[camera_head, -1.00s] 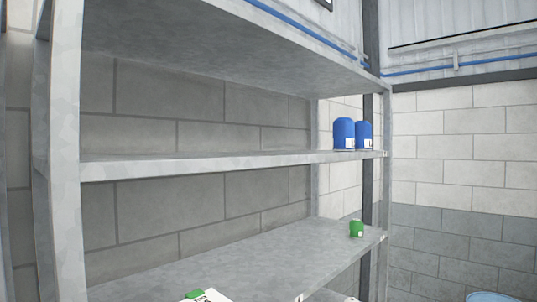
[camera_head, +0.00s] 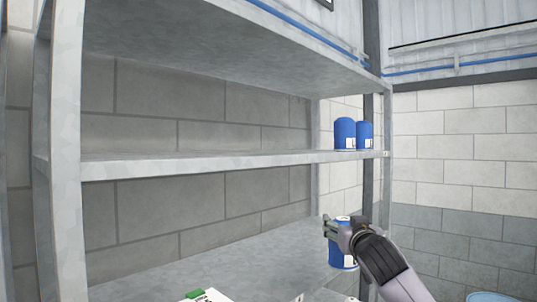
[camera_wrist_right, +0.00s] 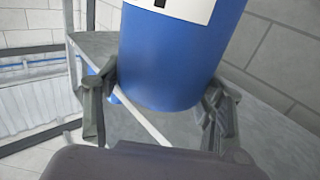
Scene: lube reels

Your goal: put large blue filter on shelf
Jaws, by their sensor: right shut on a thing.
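My right gripper (camera_head: 340,228) is shut on a large blue filter (camera_head: 342,262) with a white label, in front of the lower shelf in the head view. The held filter (camera_wrist_right: 180,60) fills the middle of the right wrist view, between the two fingers (camera_wrist_right: 160,100). Two other blue filters, a left one (camera_head: 344,131) and a right one (camera_head: 364,133), stand upright side by side at the right end of the middle shelf (camera_head: 200,164). My left gripper is not in view.
The middle shelf is bare left of the two filters. The top shelf (camera_head: 210,50) hangs above it. The lower shelf (camera_head: 230,262) shows free room on the left. A white and green item (camera_head: 205,295) is at the bottom edge. A blue round rim (camera_head: 490,296) shows at bottom right.

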